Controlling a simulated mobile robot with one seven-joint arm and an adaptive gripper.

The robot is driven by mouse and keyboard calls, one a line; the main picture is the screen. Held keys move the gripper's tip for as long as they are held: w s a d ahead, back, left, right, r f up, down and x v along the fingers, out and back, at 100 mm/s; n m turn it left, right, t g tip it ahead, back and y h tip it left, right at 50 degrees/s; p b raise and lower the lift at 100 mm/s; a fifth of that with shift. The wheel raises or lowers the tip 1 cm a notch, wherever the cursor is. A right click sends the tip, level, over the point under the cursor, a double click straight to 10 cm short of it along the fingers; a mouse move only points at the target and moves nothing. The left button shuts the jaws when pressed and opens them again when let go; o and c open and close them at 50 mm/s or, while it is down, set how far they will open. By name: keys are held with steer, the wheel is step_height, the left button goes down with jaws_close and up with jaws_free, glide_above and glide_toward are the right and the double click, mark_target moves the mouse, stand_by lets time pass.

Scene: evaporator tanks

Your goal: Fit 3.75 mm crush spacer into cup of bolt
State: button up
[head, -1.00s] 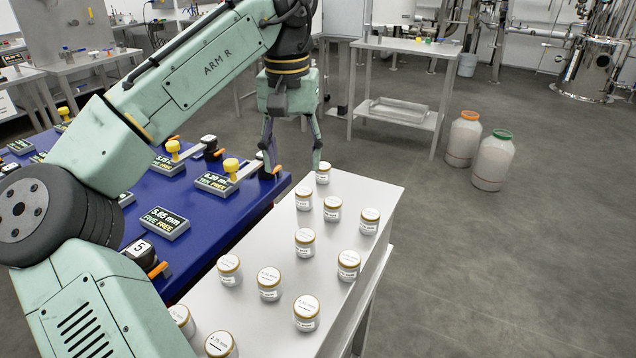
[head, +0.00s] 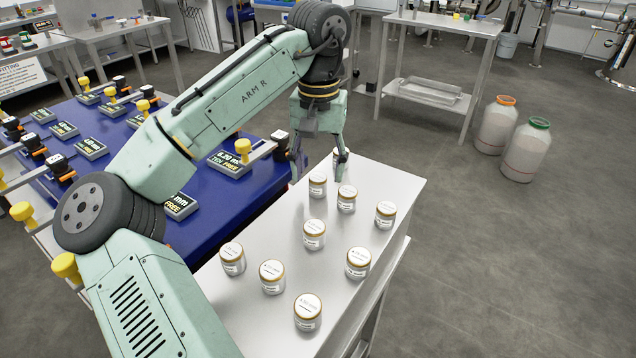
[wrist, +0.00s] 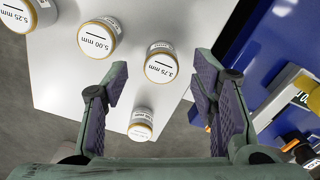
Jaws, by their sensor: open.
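The jar labelled 3.75 mm (wrist: 160,68) is white with a gold rim and stands upright on the white table. It lies near the tip gap in the wrist view, and appears to be this jar (head: 317,186) in the head view. My gripper (head: 318,172) is open and empty above the table's far end. It also shows in the wrist view (wrist: 159,90), a finger on either side. Another jar (wrist: 141,126) shows between the fingers, its label too blurred to read; my right finger partly hides it in the head view. I cannot make out the bolt's cup.
Jars labelled 5.00 mm (wrist: 98,38) and 5.25 mm (wrist: 18,12) stand close by. Several more jars stand along the white table (head: 400,182). A blue bench (head: 205,212) at left carries display plates, yellow knobs and black blocks. Two large containers (head: 525,150) stand on the floor at right.

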steer(key=shift+f, duration=1.35)
steer(key=shift+c, duration=0.5)
jaws_close()
